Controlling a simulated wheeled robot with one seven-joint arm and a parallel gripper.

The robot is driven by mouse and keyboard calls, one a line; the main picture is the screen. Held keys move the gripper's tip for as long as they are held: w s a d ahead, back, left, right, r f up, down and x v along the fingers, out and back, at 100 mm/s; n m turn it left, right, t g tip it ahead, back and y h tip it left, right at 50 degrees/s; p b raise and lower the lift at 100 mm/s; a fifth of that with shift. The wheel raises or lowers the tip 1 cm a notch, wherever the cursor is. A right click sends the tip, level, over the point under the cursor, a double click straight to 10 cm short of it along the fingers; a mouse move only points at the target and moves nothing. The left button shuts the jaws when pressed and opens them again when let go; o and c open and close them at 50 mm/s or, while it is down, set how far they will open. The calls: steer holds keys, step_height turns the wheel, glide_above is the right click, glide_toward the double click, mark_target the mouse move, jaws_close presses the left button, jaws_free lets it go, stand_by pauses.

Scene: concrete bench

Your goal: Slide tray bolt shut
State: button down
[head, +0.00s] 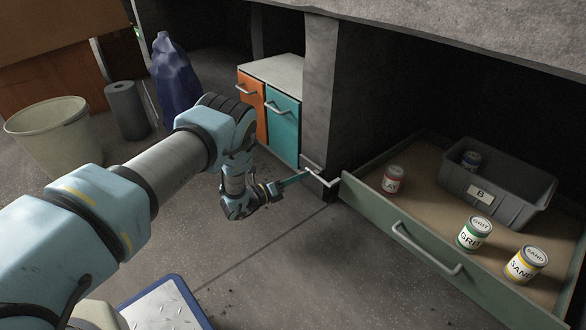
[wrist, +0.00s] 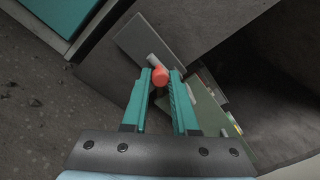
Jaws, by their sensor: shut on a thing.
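My gripper (wrist: 160,92), with teal fingers, is shut on the red knob (wrist: 160,74) of the tray bolt. The bolt's pale metal rod (wrist: 152,60) shows just beyond the knob, against a grey plate (wrist: 135,38). In the head view my gripper (head: 300,177) reaches the foot of the concrete pillar, where a pale bracket (head: 317,173) sits beside the left end of the green tray (head: 375,208). The tray stands pulled out from under the bench. The knob is hidden in the head view, and I cannot tell how far the bolt is slid.
The tray holds a grey bin marked B (head: 520,212), a red-labelled can (head: 392,180), a GRIT can (head: 474,233) and a SAND can (head: 526,264). An orange and teal cabinet (head: 280,65) stands left of the pillar (head: 325,95). The floor in front is mostly clear.

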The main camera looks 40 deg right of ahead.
steer(key=shift+s+r+p, duration=0.25)
steer(key=shift+s+p, duration=0.15)
steer(key=shift+s, duration=0.55)
steer(key=shift+s+a+f, duration=0.1)
steer(key=shift+s+f, duration=0.15)
steer(key=shift+s, duration=0.25)
steer(key=c, duration=0.7)
jaws_free()
steer(key=shift+w+a, duration=0.1)
steer(key=shift+w+a+p, duration=0.25)
steer(key=shift+a+p, duration=0.5)
steer(key=shift+a, duration=1)
steer(key=shift+w+a+p, duration=0.25)
steer(key=shift+a+p, duration=0.5)
steer(key=shift+a, duration=1)
steer(key=shift+w+a+p, duration=0.25)
steer(key=shift+a+p, duration=0.5)
steer(key=shift+a, duration=1)
steer(key=shift+w, duration=0.1)
